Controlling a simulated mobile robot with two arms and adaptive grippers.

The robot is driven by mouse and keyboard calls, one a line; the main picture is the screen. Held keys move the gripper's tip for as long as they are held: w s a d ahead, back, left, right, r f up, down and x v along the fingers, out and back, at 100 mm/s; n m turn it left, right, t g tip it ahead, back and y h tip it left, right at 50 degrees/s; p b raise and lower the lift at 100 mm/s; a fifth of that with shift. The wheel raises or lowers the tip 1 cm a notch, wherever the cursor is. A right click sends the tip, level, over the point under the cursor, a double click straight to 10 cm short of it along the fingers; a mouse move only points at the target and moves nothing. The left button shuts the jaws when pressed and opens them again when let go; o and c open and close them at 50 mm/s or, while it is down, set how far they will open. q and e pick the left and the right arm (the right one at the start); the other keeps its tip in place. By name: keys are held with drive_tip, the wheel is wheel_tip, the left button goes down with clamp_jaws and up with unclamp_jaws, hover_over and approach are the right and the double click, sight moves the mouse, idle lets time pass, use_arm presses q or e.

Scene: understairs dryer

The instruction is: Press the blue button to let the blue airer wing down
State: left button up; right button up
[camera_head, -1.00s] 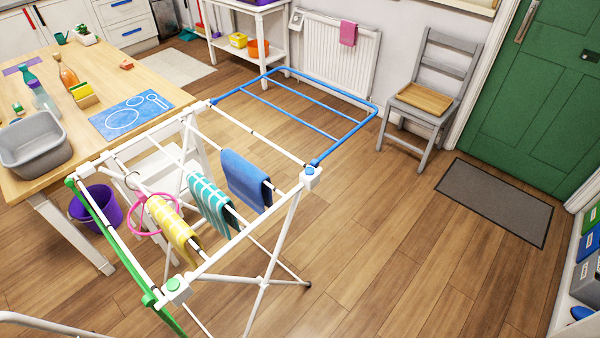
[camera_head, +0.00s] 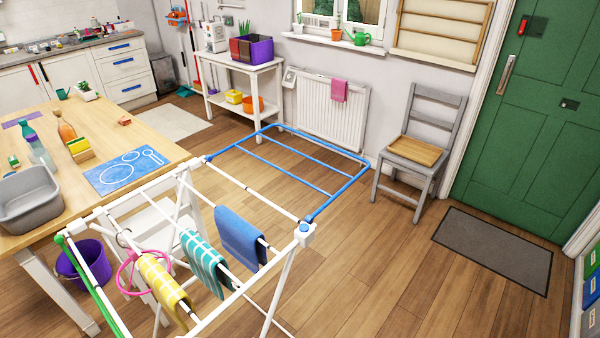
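The white airer (camera_head: 262,301) stands in the lower middle of the head view. Its blue wing (camera_head: 333,150) is raised and stretches out level from the far end, towards the radiator. The blue button (camera_head: 304,227) sits on top of the white block at the airer's right far corner, beside the wing's hinge. A yellow cloth (camera_head: 163,285), a teal checked cloth (camera_head: 204,262) and a blue cloth (camera_head: 240,236) hang on the rails. The green wing (camera_head: 91,285) shows at the near left, hanging down. Neither of my grippers is in view.
A wooden table (camera_head: 112,196) with a grey basin (camera_head: 28,200) stands left of the airer; a purple bucket (camera_head: 83,262) is below it. A grey chair (camera_head: 419,150) stands right of the wing. The floor (camera_head: 375,265) right of the airer is clear up to the doormat (camera_head: 494,249).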

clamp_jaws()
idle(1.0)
